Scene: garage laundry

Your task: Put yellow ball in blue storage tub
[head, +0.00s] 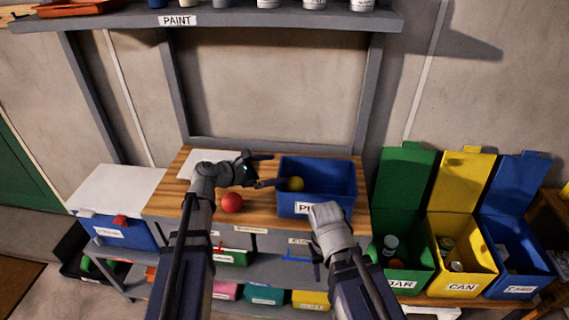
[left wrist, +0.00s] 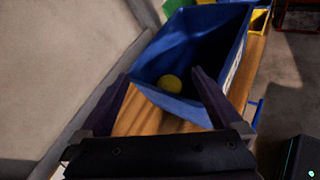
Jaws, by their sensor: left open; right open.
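The yellow ball (head: 295,184) lies inside the blue storage tub (head: 343,206), near its left end. The tub stands on the wooden bench top. In the left wrist view the ball (left wrist: 171,83) rests against the inside of the tub (left wrist: 232,48), between my finger lines. My left gripper (head: 266,170) is open and empty at the tub's left side, its fingers pointing toward the ball. My right gripper (head: 316,263) is open, low in front of the bench, partly hidden by its own arm.
A red ball (head: 232,203) lies on the bench (head: 180,198) left of the tub. A white sheet (head: 213,158) lies behind my left arm. Green (head: 401,280), yellow and blue lidded bins stand at the right. A paint shelf (head: 230,17) runs above.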

